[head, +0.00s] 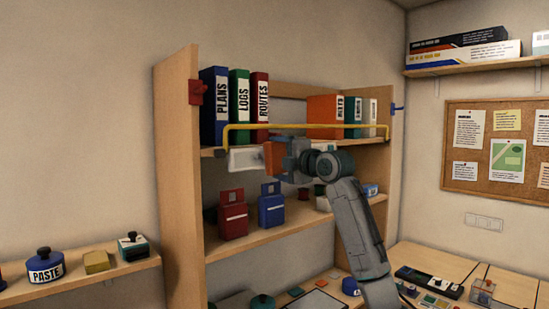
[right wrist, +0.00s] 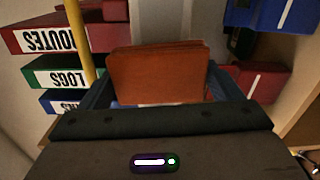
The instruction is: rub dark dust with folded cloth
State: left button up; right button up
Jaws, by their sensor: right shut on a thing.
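The folded cloth is a thick orange-brown pad (right wrist: 158,76); its edge also shows in the head view (head: 270,159). My right gripper (head: 280,157) is shut on it, just in front of the bookcase, below the yellow rail. In the right wrist view the cloth sits between the blue fingers (right wrist: 160,95). A pale panel (head: 243,158) lies just left of the cloth in the head view, partly hidden by it. I cannot tell whether the cloth touches the panel. I cannot make out any dark dust in either view. My left gripper is not in view.
The yellow rail (head: 240,127) runs across the upper shelf in front of several binders (head: 239,103). A red box (head: 233,214) and a blue box (head: 271,204) stand on the shelf below. A paste pot (head: 46,267) stands on the left shelf.

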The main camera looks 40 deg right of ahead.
aim_at(249, 159)
jog(key=shift+r+p, duration=0.1)
jog(key=shift+p, duration=0.25)
jog(key=shift+s+a+p, duration=0.15)
jog(key=shift+a+p, duration=0.55)
jog(key=shift+a, duration=1.35)
jog(key=shift+a+p, duration=0.6)
jog(key=shift+a, duration=0.3)
jog(key=shift+s+a+p, duration=0.15)
jog(key=shift+a+p, duration=0.2)
jog(key=shift+a, duration=0.6)
jog(key=shift+s+d+f, duration=0.15)
jog(key=shift+s+f, duration=0.05)
jog(key=shift+s, duration=0.3)
jog(key=shift+s+d+r+b, duration=0.1)
jog(key=shift+s+b, duration=0.25)
jog(key=shift+s, duration=0.9)
jog(key=shift+s+d+b, duration=0.1)
jog(key=shift+s+b, duration=0.2)
jog(key=shift+s, duration=0.95)
